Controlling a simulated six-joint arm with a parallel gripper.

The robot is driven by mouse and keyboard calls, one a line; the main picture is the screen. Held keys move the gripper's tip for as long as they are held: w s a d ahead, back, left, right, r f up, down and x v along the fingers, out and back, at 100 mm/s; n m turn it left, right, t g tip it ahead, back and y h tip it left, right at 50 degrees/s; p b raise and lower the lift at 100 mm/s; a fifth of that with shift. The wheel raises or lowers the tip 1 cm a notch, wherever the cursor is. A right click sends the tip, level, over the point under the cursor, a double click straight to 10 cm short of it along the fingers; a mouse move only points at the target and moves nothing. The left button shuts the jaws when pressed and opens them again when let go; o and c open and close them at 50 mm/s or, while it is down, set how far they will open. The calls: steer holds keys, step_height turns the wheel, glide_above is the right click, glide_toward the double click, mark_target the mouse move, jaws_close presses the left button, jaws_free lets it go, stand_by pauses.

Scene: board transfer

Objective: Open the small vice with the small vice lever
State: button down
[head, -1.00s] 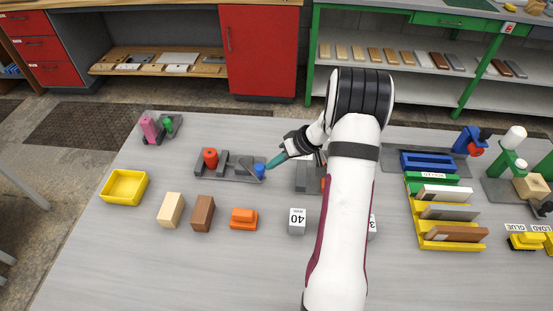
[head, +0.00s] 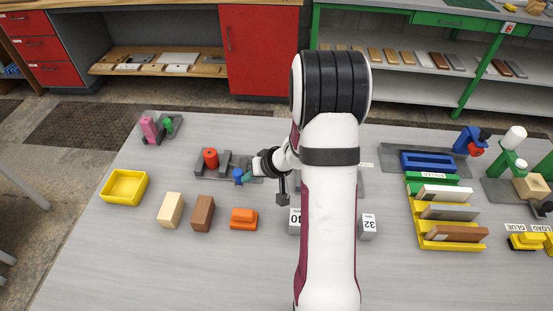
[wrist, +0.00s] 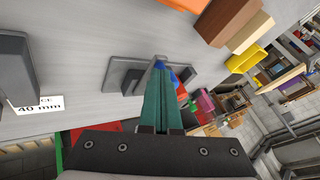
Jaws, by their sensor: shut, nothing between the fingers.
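A grey vice (head: 197,165) with a red cylinder (head: 210,158) on it stands on the table left of my arm. Its blue lever (head: 238,175) is at its right end. My gripper (head: 247,178) is shut and empty, with its teal fingertips close against the right side of the blue lever; I cannot tell whether they touch. In the wrist view the teal fingers (wrist: 159,85) are together and partly hide the blue lever (wrist: 183,74), with the grey vice (wrist: 186,82) beyond.
A yellow bin (head: 124,188), a tan block (head: 171,209), a brown block (head: 203,213) and an orange piece (head: 243,218) lie to the left and front. Grey blocks marked 40 (head: 294,222) and 32 (head: 367,227) stand beside my arm. Another grey fixture is mostly hidden behind it.

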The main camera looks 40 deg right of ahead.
steer(key=shift+w+a, duration=0.15)
steer(key=shift+a, duration=0.2)
stand_by(0.4)
steer(key=s+d+r, duration=0.1)
steer(key=s+r, duration=0.7)
steer(key=s, duration=0.1)
steer(key=shift+s, duration=0.2)
